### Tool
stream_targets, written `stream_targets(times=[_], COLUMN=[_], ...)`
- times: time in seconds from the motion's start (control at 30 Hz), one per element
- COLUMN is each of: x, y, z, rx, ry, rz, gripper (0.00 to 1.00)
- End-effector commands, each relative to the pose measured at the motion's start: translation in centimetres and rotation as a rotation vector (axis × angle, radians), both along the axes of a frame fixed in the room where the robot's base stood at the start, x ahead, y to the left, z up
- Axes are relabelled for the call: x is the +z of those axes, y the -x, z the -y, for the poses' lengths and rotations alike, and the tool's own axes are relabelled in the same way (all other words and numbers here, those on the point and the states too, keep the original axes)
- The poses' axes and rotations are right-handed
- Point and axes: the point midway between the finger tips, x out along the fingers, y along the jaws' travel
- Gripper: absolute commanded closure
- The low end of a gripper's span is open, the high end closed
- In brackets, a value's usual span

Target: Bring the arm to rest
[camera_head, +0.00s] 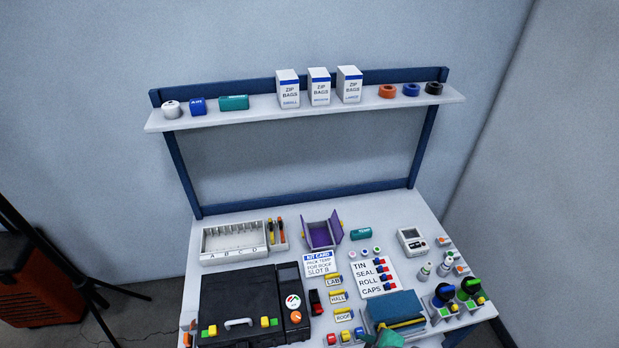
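My gripper and arm are not clearly visible in the head camera view. The white workbench (375,215) fills the lower middle, with a blue frame and an upper shelf (300,107). A teal shape (386,340) is cut off by the bottom edge, and I cannot tell what it is. A black case (243,293) lies at the left front of the bench. A slotted white tray (233,240) marked A to D stands behind it. A purple open holder (321,232) stands at the middle back. A blue folded stack (396,309) lies at the front.
A kit card (321,265) and a label sheet (374,276) lie mid-bench. A white meter (412,241), small bottles and green-topped and blue-topped items (469,289) crowd the right. Zip bag boxes (319,87) stand on the shelf. A tripod and orange case (35,285) stand left.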

Motion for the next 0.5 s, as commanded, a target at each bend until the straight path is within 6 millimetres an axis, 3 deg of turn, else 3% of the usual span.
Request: stream_targets(times=[0.2, 0.5], x=[-1.2, -0.7], y=[6.2, 13.7], z=[2.1, 0.3], rx=[-0.164, -0.366], ry=[-0.061, -0.191], rz=[0.075, 0.195], gripper=[0.61, 0.61])
